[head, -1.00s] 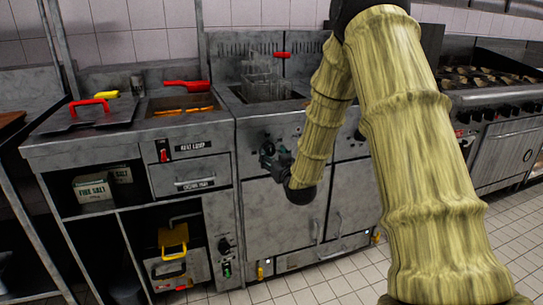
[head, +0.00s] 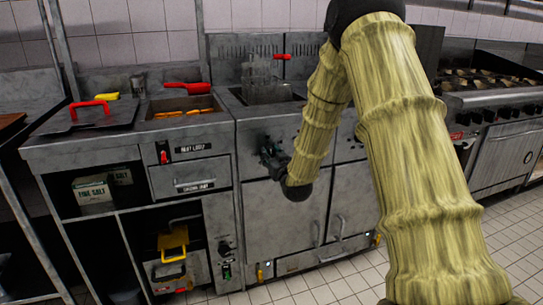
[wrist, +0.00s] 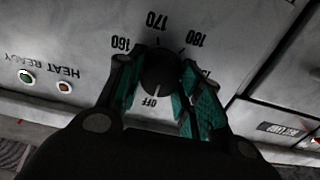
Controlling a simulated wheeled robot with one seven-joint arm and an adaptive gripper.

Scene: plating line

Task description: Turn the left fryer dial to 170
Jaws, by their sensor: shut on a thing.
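The left fryer dial (wrist: 160,76) is a round black knob in the wrist view. Around it are printed 160, 170 and 180 at the top and OFF below. A short pale mark shows at the knob's lower edge, by OFF; I cannot tell for sure if it is the pointer. My gripper (wrist: 157,68) has its green-padded fingers on either side of the knob, shut on it. In the head view my gripper (head: 272,158) is against the fryer's front panel (head: 255,135) and hides the dial.
A fry basket (head: 262,82) with a red handle sits in the fryer top. A holding station (head: 95,150) with a red-handled lid stands left. The range (head: 500,150) stands right. HEAT and READY lamps (wrist: 45,82) are beside the dial. The tiled floor in front is clear.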

